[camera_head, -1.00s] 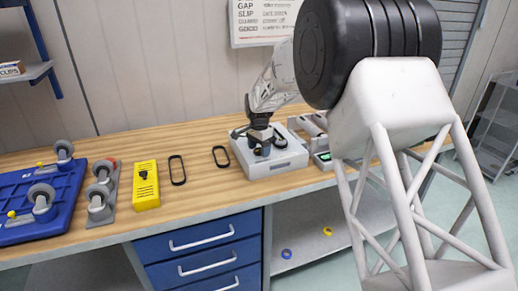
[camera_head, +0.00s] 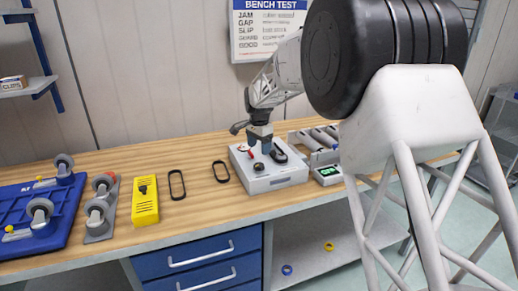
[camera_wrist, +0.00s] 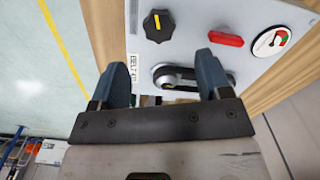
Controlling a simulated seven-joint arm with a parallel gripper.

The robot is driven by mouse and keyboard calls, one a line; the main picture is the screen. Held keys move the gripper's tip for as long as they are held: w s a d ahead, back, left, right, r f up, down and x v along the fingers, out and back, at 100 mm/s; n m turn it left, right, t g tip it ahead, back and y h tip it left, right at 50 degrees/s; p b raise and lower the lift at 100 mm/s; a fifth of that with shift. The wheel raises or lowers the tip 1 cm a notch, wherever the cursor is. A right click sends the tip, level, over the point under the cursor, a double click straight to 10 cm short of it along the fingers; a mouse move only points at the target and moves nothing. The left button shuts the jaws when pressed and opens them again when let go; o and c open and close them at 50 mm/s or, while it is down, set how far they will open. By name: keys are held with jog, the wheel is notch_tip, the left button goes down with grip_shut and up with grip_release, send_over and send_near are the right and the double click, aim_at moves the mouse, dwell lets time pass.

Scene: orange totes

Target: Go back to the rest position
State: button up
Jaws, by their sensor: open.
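My gripper (camera_head: 259,143) is open and empty, pointing down just above a light grey test box (camera_head: 275,184) on the bench. In the wrist view, my gripper (camera_wrist: 164,72) has its two blue-grey fingers apart. Between and beyond them, a black belt (camera_wrist: 178,78) lies around a round metal hub on the box's panel; its far end is partly behind the right finger. The belt also shows in the head view (camera_head: 282,153). The panel carries a black knob (camera_wrist: 158,25), a red switch (camera_wrist: 226,39) and a round gauge (camera_wrist: 271,41).
Two loose black belts (camera_head: 177,184) (camera_head: 221,171) lie left of the box. Further left are a yellow device (camera_head: 145,200), a grey caster plate (camera_head: 101,226) and a blue board with casters (camera_head: 70,222). A roller unit with a green display (camera_head: 328,171) stands right of the box.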

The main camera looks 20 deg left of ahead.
dwell(0.4)
jog(key=s+d+r+n, duration=0.1)
jog(key=s+d+r, duration=0.25)
jog(key=d, duration=0.55)
jog(key=s+d+r+t, duration=0.1)
jog(key=s+d+r, duration=0.3)
jog(key=d, duration=0.5)
jog(key=s+d+r+n, duration=0.1)
jog(key=s+d+r, duration=0.1)
jog(key=d+r, duration=0.5)
jog(key=s+d, duration=1.3)
jog(key=d, duration=0.4)
jog(key=s+d+f+n, duration=0.1)
jog(key=s+d, duration=0.3)
jog(key=s, duration=0.4)
jog(key=s+d+f+n+t, duration=0.1)
jog(key=s+d+f, duration=0.2)
jog(key=s+d, duration=0.2)
jog(key=s+d+f, duration=0.2)
jog(key=s+d, duration=0.3)
jog(key=s, duration=0.6)
jog(key=shift+s+d+n+t, duration=0.15)
jog(key=shift+s+n+t, duration=0.15)
jog(key=shift+n, duration=0.1)
jog(key=shift+w+r, duration=0.1)
jog(key=shift+w, duration=0.05)
